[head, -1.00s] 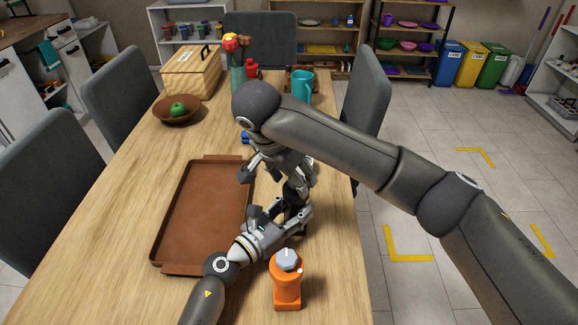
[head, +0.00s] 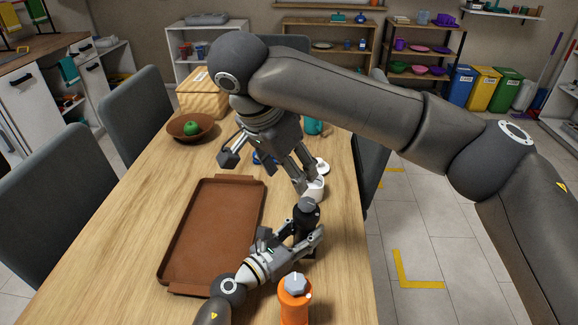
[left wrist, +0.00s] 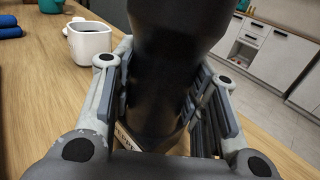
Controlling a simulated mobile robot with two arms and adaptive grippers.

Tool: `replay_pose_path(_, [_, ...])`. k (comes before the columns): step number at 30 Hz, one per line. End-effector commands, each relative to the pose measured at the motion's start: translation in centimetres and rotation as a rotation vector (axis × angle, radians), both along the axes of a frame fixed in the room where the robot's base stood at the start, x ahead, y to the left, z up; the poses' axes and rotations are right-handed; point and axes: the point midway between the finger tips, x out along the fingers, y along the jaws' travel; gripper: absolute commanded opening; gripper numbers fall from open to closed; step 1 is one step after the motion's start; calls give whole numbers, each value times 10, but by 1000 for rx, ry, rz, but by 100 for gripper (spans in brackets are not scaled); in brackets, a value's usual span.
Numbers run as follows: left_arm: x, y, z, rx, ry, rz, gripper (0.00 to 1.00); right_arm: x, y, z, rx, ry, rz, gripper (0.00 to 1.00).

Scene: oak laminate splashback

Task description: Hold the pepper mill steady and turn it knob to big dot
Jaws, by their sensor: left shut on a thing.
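The black pepper mill (head: 306,222) stands upright near the table's right edge, with a greyish top. It fills the middle of the left wrist view (left wrist: 170,75), where part of a pale label shows low down and its top is cut off. My left gripper (head: 312,238) is shut around the mill's body, one finger on each side. My right gripper (head: 266,172) is above and beyond the mill, its fingers spread wide with nothing between them. The dot marks on the mill are too small to make out.
An orange device with a grey knob (head: 294,302) stands in front of the mill. A brown tray (head: 212,235) lies to the left. A white cup (head: 315,188) stands just beyond the mill; it also shows in the left wrist view (left wrist: 90,42). A bowl (head: 184,130) holds a green apple.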

Motion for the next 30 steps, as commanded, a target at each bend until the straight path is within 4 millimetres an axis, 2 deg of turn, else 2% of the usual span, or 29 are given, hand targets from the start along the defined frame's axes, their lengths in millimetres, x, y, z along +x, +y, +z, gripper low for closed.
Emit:
replay_pose_path(8, [0, 0, 0, 0, 0, 0, 12, 0, 0, 0, 0, 0, 1, 55])
replay_pose_path(9, [0, 0, 0, 0, 0, 0, 46, 0, 0, 0, 0, 0, 1, 55])
replay_pose_path(14, [0, 0, 0, 0, 0, 0, 66, 0, 0, 0, 0, 0, 1, 55])
replay_pose_path(25, [-3, 3, 0, 1, 0, 1, 66, 0, 0, -1, 0, 0, 1, 55])
replay_pose_path(30, [-21, 19, -2, 3, 2, 1, 66, 0, 0, -1, 0, 0, 1, 55])
